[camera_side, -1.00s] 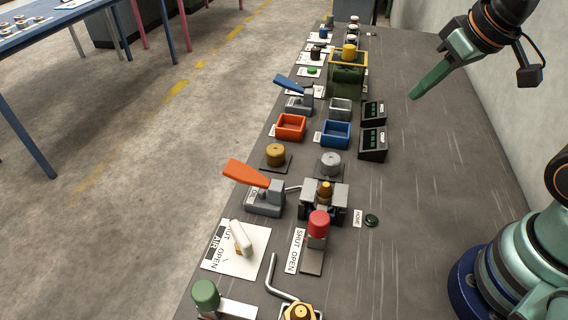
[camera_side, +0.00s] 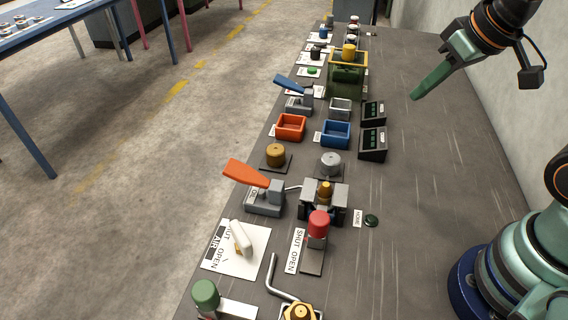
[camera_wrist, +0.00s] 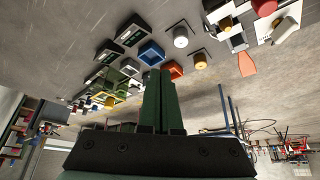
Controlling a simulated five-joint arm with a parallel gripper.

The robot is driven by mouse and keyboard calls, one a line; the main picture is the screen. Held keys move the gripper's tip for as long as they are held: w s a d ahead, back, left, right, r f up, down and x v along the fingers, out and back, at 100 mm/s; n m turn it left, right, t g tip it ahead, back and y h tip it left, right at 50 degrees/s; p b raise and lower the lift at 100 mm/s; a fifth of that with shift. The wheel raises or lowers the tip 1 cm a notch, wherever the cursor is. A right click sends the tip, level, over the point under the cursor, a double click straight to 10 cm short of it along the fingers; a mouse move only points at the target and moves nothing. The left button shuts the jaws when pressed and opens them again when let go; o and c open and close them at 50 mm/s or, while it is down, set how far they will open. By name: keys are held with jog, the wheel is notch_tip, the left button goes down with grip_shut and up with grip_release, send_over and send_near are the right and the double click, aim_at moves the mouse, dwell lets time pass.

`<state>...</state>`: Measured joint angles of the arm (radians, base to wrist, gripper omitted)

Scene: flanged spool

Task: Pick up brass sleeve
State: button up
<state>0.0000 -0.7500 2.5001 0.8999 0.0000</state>
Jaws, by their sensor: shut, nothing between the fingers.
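A squat brass-coloured cylinder, which looks like the brass sleeve (camera_side: 276,154), stands upright on a dark square pad near the bench's left edge in the side view. It also shows in the wrist view (camera_wrist: 199,61), to the right of the fingers. A smaller brass piece (camera_side: 325,190) sits in a grey vise (camera_side: 337,200), so I cannot be fully sure which is the sleeve. My gripper (camera_side: 416,95) is raised over the right side of the bench, well apart from both. Its green fingers are together and empty in the wrist view (camera_wrist: 158,78).
A grey cylinder (camera_side: 330,163) stands to the right of the brass one. Orange (camera_side: 291,127) and blue (camera_side: 335,134) bins lie behind. An orange-handled lever clamp (camera_side: 264,197) is in front. The right side of the bench is mostly clear, bounded by a wall.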

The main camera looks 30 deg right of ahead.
jog(key=o, duration=1.4)
jog(key=shift+w, duration=0.1)
jog(key=n+g, duration=0.6)
jog(key=n, duration=1.2)
send_over(276, 148)
notch_tip(276, 148, down, 12)
notch_tip(276, 148, down, 12)
jog(key=shift+a+r, duration=0.1)
jog(key=shift+r, duration=0.1)
